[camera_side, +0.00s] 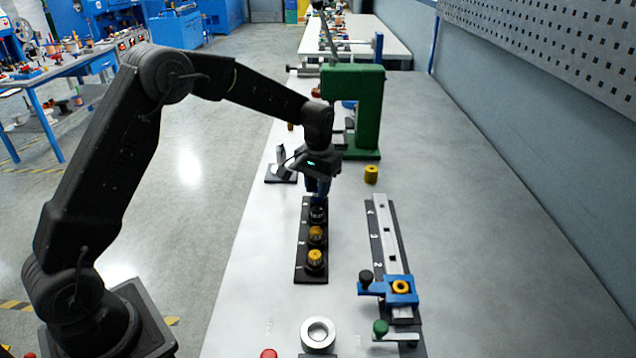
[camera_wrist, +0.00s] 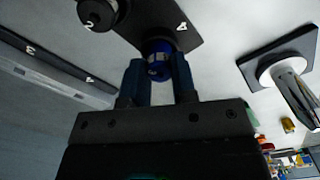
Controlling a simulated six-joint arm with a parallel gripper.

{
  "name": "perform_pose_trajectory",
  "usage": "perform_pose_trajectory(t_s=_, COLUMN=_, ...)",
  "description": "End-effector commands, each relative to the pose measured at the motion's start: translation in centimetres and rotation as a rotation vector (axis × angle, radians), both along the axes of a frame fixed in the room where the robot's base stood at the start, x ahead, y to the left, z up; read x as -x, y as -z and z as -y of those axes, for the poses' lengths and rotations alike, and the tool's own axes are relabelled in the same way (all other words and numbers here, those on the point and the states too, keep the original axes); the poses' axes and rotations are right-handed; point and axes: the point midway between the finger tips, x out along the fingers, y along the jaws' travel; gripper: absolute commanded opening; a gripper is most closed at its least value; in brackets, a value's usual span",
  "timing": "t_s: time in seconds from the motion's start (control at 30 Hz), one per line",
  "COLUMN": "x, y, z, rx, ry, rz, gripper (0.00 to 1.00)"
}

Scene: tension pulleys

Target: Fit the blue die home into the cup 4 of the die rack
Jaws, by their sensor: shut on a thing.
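The die rack (camera_side: 301,262) is a narrow black strip on the bench, below my gripper in the side view. In the wrist view the end of the rack (camera_wrist: 190,38) carries the number 4. Two yellow-topped dies (camera_side: 316,257) stand in its nearer cups, and a darker cup or die sits just beyond them. My gripper (camera_side: 318,198) is shut on the blue die (camera_wrist: 157,60), over the far end of the rack beside the 4. In the wrist view the fingers (camera_wrist: 156,76) flank the die. Cup 4 is hidden by the die; I cannot tell whether the die touches it.
A numbered rail (camera_side: 387,236) with a blue clamp (camera_side: 402,297) lies to the right. A yellow spool (camera_side: 371,174) and a green frame (camera_side: 370,115) stand farther back. A silver post on a black plate (camera_wrist: 262,50) is nearby. A metal ring (camera_side: 318,335) lies in front.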

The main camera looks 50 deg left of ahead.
Motion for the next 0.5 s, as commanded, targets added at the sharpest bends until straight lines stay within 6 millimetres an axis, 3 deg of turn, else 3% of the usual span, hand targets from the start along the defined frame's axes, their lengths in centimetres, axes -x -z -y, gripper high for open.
perform_pose_trajectory(t_s=0.5, x=0.05, y=1.07, z=0.00, rx=0.000, ry=0.000, rz=-0.002, gripper=0.02)
